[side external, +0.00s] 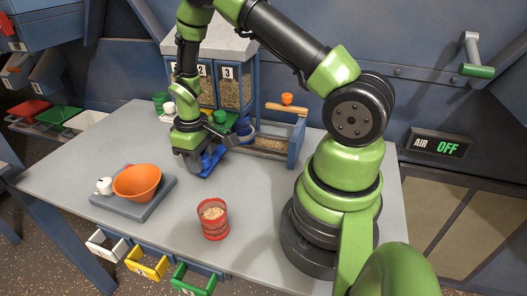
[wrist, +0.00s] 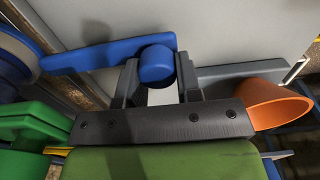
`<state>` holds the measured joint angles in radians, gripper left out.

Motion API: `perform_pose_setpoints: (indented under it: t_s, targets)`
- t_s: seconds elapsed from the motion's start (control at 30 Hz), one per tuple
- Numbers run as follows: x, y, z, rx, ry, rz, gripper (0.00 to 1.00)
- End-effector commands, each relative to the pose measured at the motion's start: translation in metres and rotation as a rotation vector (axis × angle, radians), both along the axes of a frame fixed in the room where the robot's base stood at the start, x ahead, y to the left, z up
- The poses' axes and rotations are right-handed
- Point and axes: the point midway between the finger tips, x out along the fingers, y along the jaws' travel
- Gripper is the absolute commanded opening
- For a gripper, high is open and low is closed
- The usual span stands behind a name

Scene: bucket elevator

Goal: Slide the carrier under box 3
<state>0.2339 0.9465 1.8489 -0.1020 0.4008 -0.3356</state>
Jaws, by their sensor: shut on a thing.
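The carrier is blue, with an upright round knob (wrist: 157,64) and a flat handle (wrist: 100,57) running left in the wrist view to a round blue part (wrist: 12,62) at the edge. My gripper (wrist: 157,82) is shut on the knob. In the side view my gripper (side external: 203,162) is low over the table, with blue handle (side external: 213,158) showing beside it. A round blue-grey cup (side external: 244,130), apparently the carrier's, is in front of and slightly right of box 3 (side external: 231,87). My arm partly hides the boxes; I cannot tell whether the cup is under box 3.
A red container of grain (side external: 213,219) stands in front. The table between is clear.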

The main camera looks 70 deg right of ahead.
Motion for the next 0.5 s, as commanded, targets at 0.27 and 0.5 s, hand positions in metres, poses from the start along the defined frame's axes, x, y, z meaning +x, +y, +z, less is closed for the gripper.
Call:
perform_pose_setpoints:
  t_s: [0.27,0.5]
  targets:
    - [0.0003,0.0002,0.0010,0.000,-0.002,-0.001,0.19]
    - [-0.0034,0.0002,0.0010,0.000,-0.001,-0.002,0.19]
